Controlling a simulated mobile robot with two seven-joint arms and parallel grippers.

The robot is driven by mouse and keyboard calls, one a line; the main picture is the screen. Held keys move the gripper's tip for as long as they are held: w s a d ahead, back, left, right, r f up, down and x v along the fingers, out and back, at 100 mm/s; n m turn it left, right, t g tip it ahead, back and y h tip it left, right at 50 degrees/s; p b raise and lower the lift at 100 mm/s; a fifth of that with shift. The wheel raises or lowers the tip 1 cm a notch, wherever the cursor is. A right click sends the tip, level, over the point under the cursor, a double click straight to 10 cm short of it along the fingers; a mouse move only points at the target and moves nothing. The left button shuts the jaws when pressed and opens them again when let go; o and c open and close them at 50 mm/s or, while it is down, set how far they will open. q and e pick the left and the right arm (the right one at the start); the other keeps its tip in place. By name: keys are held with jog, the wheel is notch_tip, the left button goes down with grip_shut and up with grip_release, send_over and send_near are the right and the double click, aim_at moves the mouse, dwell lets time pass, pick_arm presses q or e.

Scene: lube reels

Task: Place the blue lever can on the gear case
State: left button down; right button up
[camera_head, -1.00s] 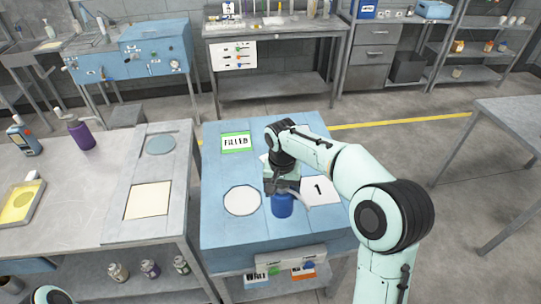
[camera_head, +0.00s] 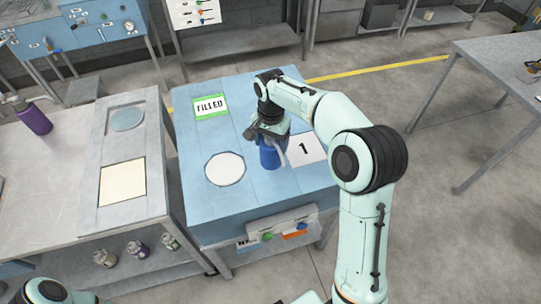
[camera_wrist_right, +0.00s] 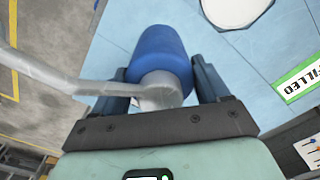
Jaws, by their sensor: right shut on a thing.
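The blue lever can (camera_head: 269,155) has a grey top and a pale lever. It is upright above the blue-topped stand (camera_head: 215,205), between a white round patch and a card marked 1. My right gripper (camera_head: 268,132) is shut on its top from above. In the right wrist view the gripper (camera_wrist_right: 165,95) has a finger on each side of the can's grey neck, with the blue body (camera_wrist_right: 160,52) beyond. Whether the can touches the surface I cannot tell. No thing is clearly labelled as the gear case. My left gripper is out of view.
The stand bears a white round patch (camera_head: 225,169), a card marked 1 (camera_head: 307,150) and a green-edged FILLED sign (camera_head: 211,106). A grey table (camera_head: 60,190) on the left holds a purple bottle (camera_head: 33,117). Another table (camera_head: 500,65) stands at the right.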

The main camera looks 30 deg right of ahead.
aim_at(271, 155)
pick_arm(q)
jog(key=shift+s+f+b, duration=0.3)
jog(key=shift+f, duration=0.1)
pick_arm(e)
jog(key=shift+f, duration=3.05)
jog(key=shift+f, duration=0.1)
jog(key=shift+f, duration=0.15)
jog(key=o, duration=1.4)
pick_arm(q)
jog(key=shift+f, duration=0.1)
pick_arm(e)
jog(key=shift+o, duration=0.2)
jog(key=shift+r, duration=0.2)
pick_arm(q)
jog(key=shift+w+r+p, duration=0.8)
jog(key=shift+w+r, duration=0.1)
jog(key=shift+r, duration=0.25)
pick_arm(e)
notch_tip(271, 155, up, 12)
jog(key=shift+r, duration=0.1)
